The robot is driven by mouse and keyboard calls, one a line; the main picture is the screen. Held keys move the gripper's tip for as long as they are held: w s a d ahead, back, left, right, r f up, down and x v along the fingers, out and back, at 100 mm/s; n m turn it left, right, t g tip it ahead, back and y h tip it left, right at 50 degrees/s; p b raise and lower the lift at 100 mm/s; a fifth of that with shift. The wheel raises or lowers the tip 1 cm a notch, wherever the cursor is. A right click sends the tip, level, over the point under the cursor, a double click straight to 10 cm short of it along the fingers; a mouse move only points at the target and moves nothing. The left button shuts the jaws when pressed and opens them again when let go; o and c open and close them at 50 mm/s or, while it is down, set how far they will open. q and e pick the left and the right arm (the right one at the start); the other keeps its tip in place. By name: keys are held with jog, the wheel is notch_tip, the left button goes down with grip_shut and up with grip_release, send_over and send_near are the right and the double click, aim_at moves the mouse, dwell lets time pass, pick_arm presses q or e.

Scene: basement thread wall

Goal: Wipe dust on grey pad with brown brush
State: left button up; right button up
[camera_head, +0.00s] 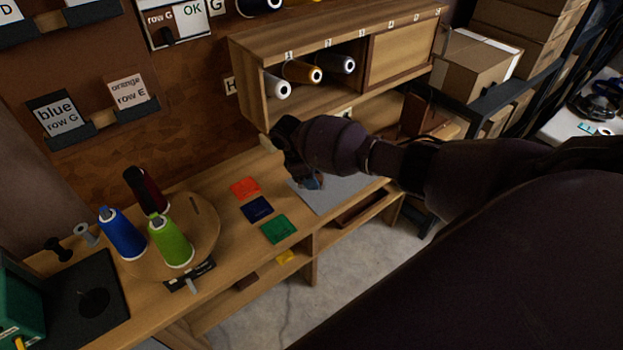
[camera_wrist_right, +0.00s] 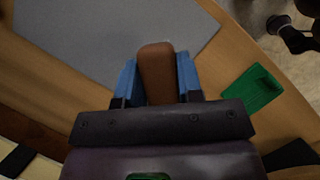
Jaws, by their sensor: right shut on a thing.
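The grey pad (camera_head: 341,192) lies flat on the wooden bench, partly hidden by my right arm in the head view. It fills the upper part of the wrist view (camera_wrist_right: 75,40). My right gripper (camera_head: 314,183) is over the pad's left part in the head view. In the wrist view its blue fingers (camera_wrist_right: 158,80) are shut on the brown brush (camera_wrist_right: 156,68). The brush's brown end points at the pad; whether it touches the pad I cannot tell. I see no clear dust on the pad. My left gripper is not in view.
Red (camera_head: 245,187), navy (camera_head: 257,209) and green (camera_head: 279,229) squares lie left of the pad. A round wooden stand (camera_head: 206,215) holds blue, green and dark red thread cones further left. A wooden cubby shelf (camera_head: 249,88) with spools stands behind the arm.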

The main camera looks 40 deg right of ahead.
notch_tip(320, 180, up, 2)
jog(key=shift+r+p, duration=0.1)
jog(key=shift+p, duration=0.65)
jog(key=shift+r+p, duration=0.7)
jog(key=shift+p, duration=0.2)
jog(key=shift+r+p, duration=0.6)
jog(key=shift+p, duration=0.1)
jog(key=shift+a, duration=0.1)
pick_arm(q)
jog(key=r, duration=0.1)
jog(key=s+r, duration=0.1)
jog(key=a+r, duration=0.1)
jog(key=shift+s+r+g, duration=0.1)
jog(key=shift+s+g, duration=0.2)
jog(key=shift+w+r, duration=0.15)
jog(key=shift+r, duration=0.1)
